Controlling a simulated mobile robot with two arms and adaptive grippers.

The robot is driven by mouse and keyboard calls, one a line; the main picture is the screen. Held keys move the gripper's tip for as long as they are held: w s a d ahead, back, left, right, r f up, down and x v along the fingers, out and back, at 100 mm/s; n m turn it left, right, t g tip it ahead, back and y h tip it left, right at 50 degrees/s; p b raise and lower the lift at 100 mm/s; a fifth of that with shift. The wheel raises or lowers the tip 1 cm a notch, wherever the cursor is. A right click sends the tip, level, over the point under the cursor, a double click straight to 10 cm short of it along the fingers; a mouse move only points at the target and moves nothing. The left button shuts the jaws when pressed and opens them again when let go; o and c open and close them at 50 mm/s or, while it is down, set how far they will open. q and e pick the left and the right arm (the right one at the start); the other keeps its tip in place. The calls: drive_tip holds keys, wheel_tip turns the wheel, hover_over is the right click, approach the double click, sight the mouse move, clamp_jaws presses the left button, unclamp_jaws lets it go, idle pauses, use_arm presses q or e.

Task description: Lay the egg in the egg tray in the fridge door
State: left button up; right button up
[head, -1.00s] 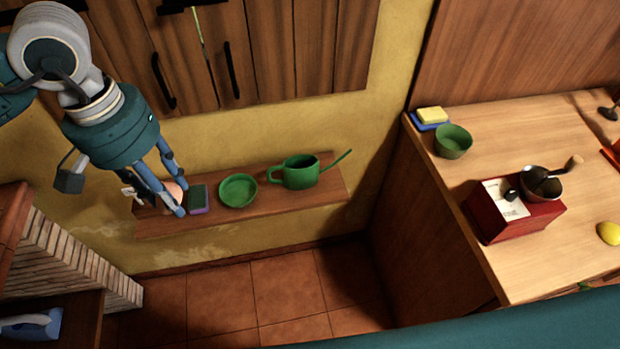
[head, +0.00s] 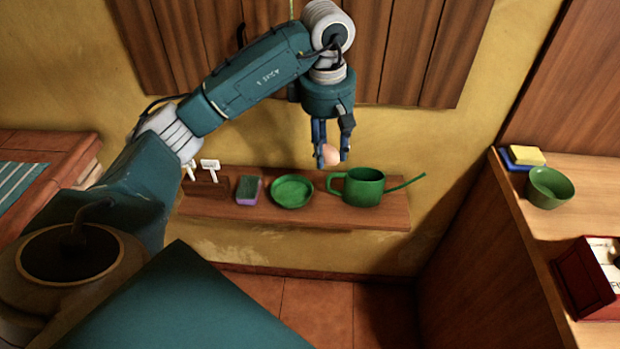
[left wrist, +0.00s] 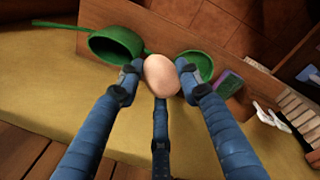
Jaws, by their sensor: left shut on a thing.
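The egg (head: 331,154) is pinkish and smooth. My left gripper (head: 330,160) is shut on it and holds it in the air over the wall shelf (head: 240,211), near the green watering can (head: 363,187) and the green bowl. In the left wrist view the egg (left wrist: 161,75) sits between the blue fingers of my left gripper (left wrist: 158,80). My right gripper is not in view. The fridge and the egg tray are not in view.
The shelf also holds a green bowl (head: 292,191), a green and purple sponge (head: 249,190) and white-topped tags (head: 209,170). Wooden cabinets (head: 400,50) hang above. A counter at right carries a green bowl (head: 549,187), a yellow sponge (head: 528,156) and a red box (head: 590,280).

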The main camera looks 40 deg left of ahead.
use_arm(q)
drive_tip(key=p, duration=0.1)
hover_over(326, 210)
drive_tip(key=f, duration=1.2)
drive_tip(key=shift+s+f, duration=0.2)
drive_tip(key=shift+f, duration=0.7)
wheel_tip(326, 210, down, 4)
drive_tip(key=shift+f+p, duration=0.1)
drive_tip(key=shift+p, duration=0.4)
drive_tip(key=shift+f+b, duration=0.35)
drive_tip(key=o, duration=0.7)
drive_tip(key=shift+r, duration=0.1)
drive_tip(key=shift+r, duration=0.15)
